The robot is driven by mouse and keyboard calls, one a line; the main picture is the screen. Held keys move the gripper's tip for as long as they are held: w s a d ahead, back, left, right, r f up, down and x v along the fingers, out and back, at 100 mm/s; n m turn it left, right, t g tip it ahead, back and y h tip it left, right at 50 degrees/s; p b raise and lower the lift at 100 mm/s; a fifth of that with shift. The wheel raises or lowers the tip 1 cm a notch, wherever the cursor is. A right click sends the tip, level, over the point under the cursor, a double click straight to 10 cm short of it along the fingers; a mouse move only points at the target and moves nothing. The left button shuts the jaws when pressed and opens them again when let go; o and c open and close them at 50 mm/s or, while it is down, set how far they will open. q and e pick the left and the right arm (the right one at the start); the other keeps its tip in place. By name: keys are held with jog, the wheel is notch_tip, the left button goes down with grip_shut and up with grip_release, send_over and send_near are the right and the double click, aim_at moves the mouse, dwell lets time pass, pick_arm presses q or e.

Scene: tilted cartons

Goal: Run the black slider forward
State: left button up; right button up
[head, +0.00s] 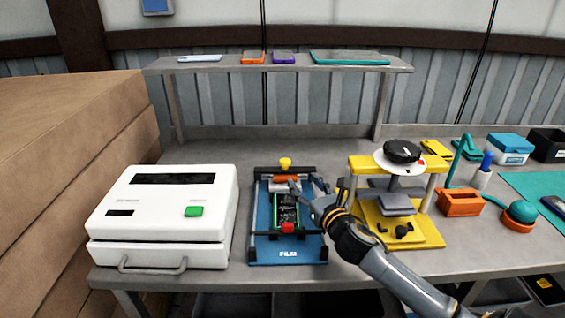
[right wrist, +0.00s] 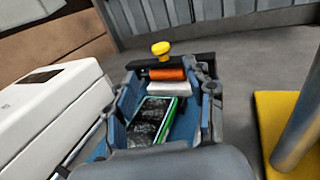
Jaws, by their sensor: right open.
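A blue film station (head: 287,252), marked FILM, stands on the bench. A black crossbar (head: 263,170) with a yellow knob (head: 285,163) spans its far end, beside an orange roller (head: 287,179). A green-edged phone (head: 286,212) lies in the middle. A shorter black piece with a red block (head: 288,228) sits nearer the front; I cannot tell which black part is the slider. My right gripper (head: 308,186) is open over the station's right side, near the roller. In the right wrist view the knob (right wrist: 160,49), roller (right wrist: 167,74) and phone (right wrist: 152,120) show ahead. My left gripper is not in view.
A white machine (head: 165,210) with a front handle stands close on the left. A yellow press (head: 412,235) stands close on the right. A shelf (head: 290,66) with phones is behind. Stacked cartons (head: 70,150) rise at far left. Bench behind the station is clear.

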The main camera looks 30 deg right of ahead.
aim_at(287, 163)
jog(key=w, duration=0.4)
jog(key=shift+w+d+r+p, duration=0.1)
jog(key=shift+w+d+p, duration=0.2)
jog(key=shift+d+p, duration=0.05)
jog(key=w, duration=0.5)
jog(key=w+d, duration=0.1)
jog(key=w, duration=0.1)
jog(key=shift+w+d+f+p, duration=0.1)
jog(key=shift+w+f+p, duration=0.1)
jog(key=shift+w+p, duration=0.15)
jog(key=shift+w, duration=0.25)
jog(key=c, duration=1)
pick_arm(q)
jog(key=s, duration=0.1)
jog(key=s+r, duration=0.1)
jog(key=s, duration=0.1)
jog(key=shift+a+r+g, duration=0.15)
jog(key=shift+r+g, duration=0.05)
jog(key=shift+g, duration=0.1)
pick_arm(e)
grip_shut()
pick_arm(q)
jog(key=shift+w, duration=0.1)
